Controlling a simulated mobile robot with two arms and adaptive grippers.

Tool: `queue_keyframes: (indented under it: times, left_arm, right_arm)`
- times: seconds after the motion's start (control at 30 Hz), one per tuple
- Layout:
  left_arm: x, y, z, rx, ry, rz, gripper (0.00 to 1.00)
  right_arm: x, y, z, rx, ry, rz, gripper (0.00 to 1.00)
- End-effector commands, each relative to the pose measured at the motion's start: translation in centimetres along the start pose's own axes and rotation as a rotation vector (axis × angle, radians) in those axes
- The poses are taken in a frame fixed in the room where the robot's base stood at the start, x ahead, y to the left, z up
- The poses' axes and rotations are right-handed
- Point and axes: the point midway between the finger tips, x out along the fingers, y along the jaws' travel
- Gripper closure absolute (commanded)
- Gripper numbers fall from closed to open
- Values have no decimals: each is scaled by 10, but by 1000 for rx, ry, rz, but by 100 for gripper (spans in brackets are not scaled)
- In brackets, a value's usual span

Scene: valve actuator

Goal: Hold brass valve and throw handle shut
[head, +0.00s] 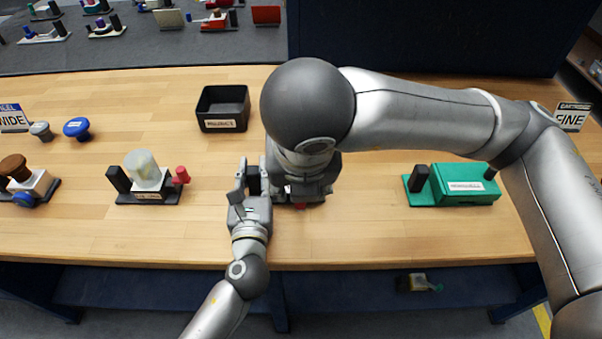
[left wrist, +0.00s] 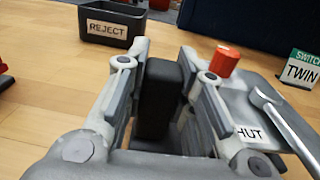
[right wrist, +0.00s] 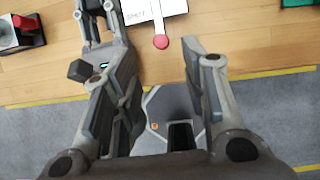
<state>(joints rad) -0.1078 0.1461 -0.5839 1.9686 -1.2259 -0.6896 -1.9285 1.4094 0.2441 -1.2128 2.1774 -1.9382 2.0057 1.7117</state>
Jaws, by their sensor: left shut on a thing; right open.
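The valve fixture stands at the bench's middle, mostly hidden behind my right arm in the head view. My left gripper (head: 252,180) is beside it, shut on an upright black block (left wrist: 165,100), which stands between its fingers in the left wrist view. A grey body with a partly hidden label ending "HUT" (left wrist: 249,133) and an orange-red knob (left wrist: 226,60) are right of it. In the right wrist view a red round knob (right wrist: 161,41) shows at the edge of the labelled pale body (right wrist: 150,10). My right gripper (right wrist: 150,85) is open and empty, with the knob beyond its fingers. No brass shows clearly.
A black REJECT bin (head: 223,108) stands behind my left gripper. Another fixture with a red knob (head: 146,178) stands to the left, a green one (head: 464,185) to the right. The wooden bench (head: 370,235) is clear near its front edge.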

Motion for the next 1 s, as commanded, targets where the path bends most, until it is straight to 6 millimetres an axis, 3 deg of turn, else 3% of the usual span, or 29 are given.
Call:
queue_keyframes:
  times: [0.2,0.63,0.67,0.7,0.83,1.0]
  left_arm:
    - [-1,0,-6,1,12,0,100]
    - [-1,0,-6,1,12,0,100]
    - [-1,0,-6,1,12,0,75]
    - [-1,0,-6,1,12,1,70]
    - [-1,0,-4,1,8,0,53]
    - [0,0,-2,1,5,0,51]
  right_arm:
    - [-17,0,0,-1,-1,1,60]
    - [-20,0,0,0,0,1,60]
    - [-19,0,0,0,0,1,60]
    - [-19,0,0,0,0,1,60]
    - [-19,0,0,0,0,1,60]
    - [-20,0,0,0,0,0,60]
